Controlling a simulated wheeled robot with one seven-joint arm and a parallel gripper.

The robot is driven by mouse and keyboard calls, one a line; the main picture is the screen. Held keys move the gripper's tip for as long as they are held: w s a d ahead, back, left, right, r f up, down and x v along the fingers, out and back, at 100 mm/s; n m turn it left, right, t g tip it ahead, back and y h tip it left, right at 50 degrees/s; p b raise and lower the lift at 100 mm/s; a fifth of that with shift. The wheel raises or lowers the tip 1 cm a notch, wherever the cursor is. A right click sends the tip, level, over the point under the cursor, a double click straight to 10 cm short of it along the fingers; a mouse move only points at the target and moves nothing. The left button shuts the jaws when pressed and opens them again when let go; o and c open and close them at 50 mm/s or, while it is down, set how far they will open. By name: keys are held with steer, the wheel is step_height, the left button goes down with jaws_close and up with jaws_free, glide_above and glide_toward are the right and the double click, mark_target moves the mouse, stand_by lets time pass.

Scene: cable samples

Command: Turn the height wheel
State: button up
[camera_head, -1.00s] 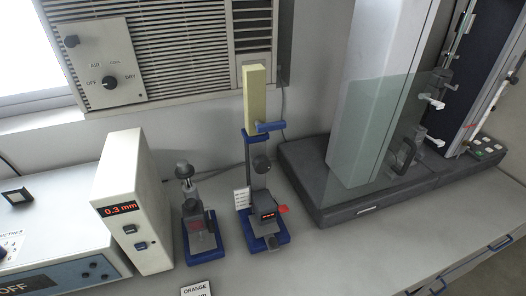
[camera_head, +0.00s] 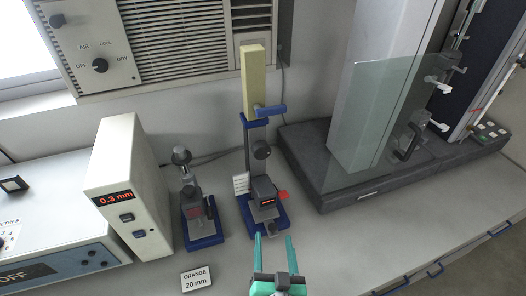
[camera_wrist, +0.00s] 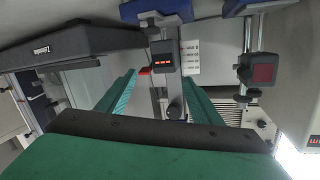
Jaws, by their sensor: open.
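A slim stand has a blue base (camera_head: 266,222), a grey column, a small box with a red-lit display (camera_head: 264,192), and a tall yellow block (camera_head: 256,76) on top. My green gripper (camera_head: 274,240) is open and empty, in front of the stand's base and below the wheel in the picture. In the wrist view the stand appears upside down, its display box (camera_wrist: 166,58) ahead of my open fingers (camera_wrist: 159,77). A dark rounded part between the fingers (camera_wrist: 176,107) may be the wheel.
A second blue-based stand (camera_head: 204,235) and a white box reading 0.3 mm (camera_head: 125,170) stand left. A card reading "ORANGE 20 mm" (camera_head: 197,277) lies in front. A large machine with a dark base (camera_head: 365,190) stands right. The counter at front right is clear.

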steer(key=w+r+n+y, duration=0.1)
steer(key=w+r+y, duration=0.1)
steer(key=w+r, duration=0.55)
steer(key=n+y, duration=0.3)
glide_toward(263, 152)
steer(key=shift+t, duration=0.4)
steer(key=x, duration=0.7)
steer(key=f+x, duration=0.1)
steer(key=x, duration=0.2)
steer(key=shift+w+a, duration=0.1)
steer(key=shift+w, duration=0.2)
steer(key=shift+c, duration=0.4)
